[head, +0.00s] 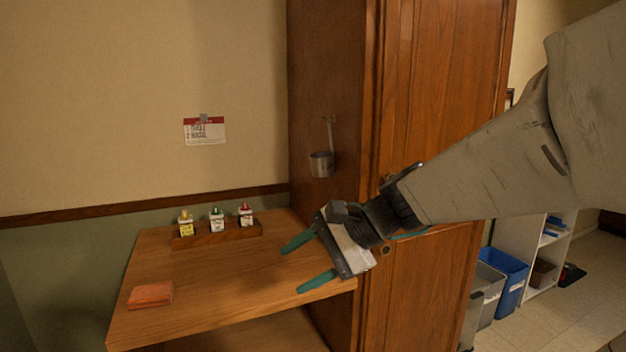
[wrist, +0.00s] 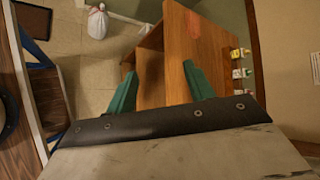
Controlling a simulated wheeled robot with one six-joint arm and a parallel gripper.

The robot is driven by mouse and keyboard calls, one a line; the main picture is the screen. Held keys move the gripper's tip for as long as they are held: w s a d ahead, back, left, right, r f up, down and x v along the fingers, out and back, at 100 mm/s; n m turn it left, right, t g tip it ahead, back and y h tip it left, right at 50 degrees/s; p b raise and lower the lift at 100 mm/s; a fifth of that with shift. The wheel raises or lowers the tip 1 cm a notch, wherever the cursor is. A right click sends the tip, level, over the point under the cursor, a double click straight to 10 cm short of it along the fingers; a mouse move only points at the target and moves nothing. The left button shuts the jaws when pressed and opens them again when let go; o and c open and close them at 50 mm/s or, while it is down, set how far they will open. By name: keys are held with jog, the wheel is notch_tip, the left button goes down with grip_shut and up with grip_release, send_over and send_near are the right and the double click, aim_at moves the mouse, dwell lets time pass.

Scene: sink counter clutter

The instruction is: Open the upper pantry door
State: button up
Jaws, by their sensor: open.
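The tall brown wooden pantry stands right of centre in the head view. Its upper door (head: 440,85) looks closed. A round knob (head: 385,250) shows on the lower door (head: 410,300); the upper door's knob is mostly hidden behind my arm. My gripper (head: 291,270) is open and empty, its green fingers pointing left over the wooden table, apart from the doors. In the wrist view my gripper (wrist: 160,68) has the tabletop between and beyond its fingers; I cannot make out the pantry doors there.
The wooden table (head: 200,290) adjoins the pantry's left side. It holds a rack (head: 220,235) of small bottles and an orange cloth-like block (head: 150,295). A metal cup (head: 322,164) hangs on the pantry's side. A blue bin (head: 508,280) and white shelf (head: 548,262) stand at right.

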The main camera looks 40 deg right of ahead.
jog(key=w+d+r+m+t+h, duration=0.1)
jog(key=w+d+r+m+t, duration=0.1)
jog(key=d+m+t, duration=0.3)
jog(key=w+d+r+m+t+h, duration=0.1)
jog(key=w+d+m, duration=0.15)
jog(key=d, duration=0.35)
jog(key=s+d+r+m+t+h, duration=0.2)
jog(key=d+m+h, duration=0.35)
jog(key=d, duration=0.45)
jog(key=s+d+r+m+t+h, duration=0.2)
jog(key=s+d+m+h, duration=0.15)
jog(key=d+m, duration=0.45)
jog(key=d+x, duration=0.1)
jog(key=x, duration=0.7)
jog(key=shift+d+n+h, duration=0.25)
jog(key=shift+n+h, duration=0.05)
jog(key=shift+h, duration=0.1)
jog(key=shift+w+f, duration=0.1)
jog(key=shift+c, duration=0.3)
